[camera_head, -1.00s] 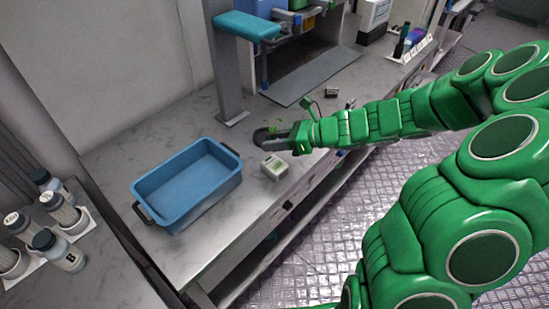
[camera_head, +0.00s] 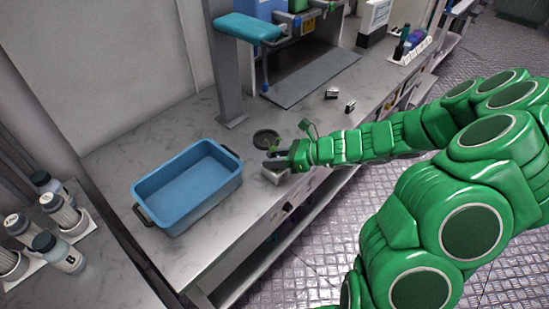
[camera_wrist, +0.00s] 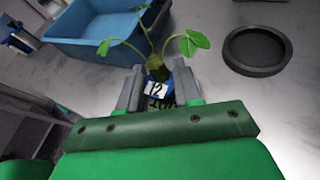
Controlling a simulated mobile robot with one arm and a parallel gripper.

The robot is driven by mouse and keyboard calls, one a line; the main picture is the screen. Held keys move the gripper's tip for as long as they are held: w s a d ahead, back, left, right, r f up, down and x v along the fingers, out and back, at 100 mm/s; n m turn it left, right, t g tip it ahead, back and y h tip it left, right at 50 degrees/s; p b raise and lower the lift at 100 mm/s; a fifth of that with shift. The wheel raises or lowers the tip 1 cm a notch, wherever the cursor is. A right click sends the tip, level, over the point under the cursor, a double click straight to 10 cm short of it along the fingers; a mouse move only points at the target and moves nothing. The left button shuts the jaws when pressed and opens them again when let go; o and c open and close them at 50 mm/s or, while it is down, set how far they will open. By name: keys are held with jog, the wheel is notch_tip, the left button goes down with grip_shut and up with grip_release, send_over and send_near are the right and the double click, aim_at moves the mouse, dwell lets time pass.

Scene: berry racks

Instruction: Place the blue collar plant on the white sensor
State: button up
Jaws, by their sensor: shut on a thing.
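The blue collar plant (camera_wrist: 157,70) shows in the wrist view with green leaves on thin stems, a dark green plug and a blue part with a white "12" label below. My gripper (camera_wrist: 159,86) is shut on it, one finger on each side.
A blue tub (camera_head: 188,187) with dark handles stands left of the sensor. A round black dish (camera_head: 265,139) lies just behind the gripper. A grey post (camera_head: 228,85) rises behind. The bench's front edge is close.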

jog(key=shift+f, duration=0.1)
jog(key=o, duration=1)
jog(key=shift+r+v, duration=0.2)
jog(key=shift+v, duration=5.85)
